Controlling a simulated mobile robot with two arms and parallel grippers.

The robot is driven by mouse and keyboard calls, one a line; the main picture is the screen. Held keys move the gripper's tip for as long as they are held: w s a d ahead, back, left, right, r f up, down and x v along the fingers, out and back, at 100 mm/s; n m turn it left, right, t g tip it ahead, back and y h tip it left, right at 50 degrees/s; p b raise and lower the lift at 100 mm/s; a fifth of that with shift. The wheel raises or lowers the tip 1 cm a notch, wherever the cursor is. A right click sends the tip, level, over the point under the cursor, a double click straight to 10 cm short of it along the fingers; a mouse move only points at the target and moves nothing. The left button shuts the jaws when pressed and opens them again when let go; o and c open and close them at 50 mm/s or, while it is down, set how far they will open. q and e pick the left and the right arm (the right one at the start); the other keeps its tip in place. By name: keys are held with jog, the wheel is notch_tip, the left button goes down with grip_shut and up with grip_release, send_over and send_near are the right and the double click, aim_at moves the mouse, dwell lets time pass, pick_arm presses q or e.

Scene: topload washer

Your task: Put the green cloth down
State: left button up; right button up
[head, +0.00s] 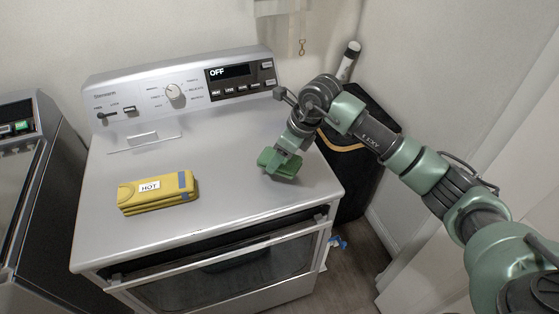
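The green cloth (268,158) is a small folded pad on the right part of the silver machine's top (225,185). My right gripper (284,158) comes down onto it from above, and its fingertips are at the cloth, with green showing on both sides. The gripper looks shut on the cloth. The cloth is slightly tilted and lies at or just above the surface; I cannot tell whether it touches. My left gripper is not in view.
A folded yellow cloth (158,192) labelled HOT lies on the left of the top. The control panel (182,87) with a knob and a display reading OFF stands at the back. The middle of the top is bare. A dark bin (352,178) stands to the right.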

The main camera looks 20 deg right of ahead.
notch_tip(320, 180, down, 2)
jog(key=shift+f, duration=0.55)
jog(key=o, duration=1.2)
jog(key=shift+r, duration=0.1)
jog(key=shift+r+p, duration=0.2)
jog(key=shift+p, duration=0.1)
jog(key=shift+d+r, duration=0.15)
jog(key=shift+r, duration=0.1)
jog(key=b+v, duration=0.3)
jog(key=v, duration=0.8)
jog(key=shift+s+r, duration=0.1)
jog(key=shift+r, duration=0.05)
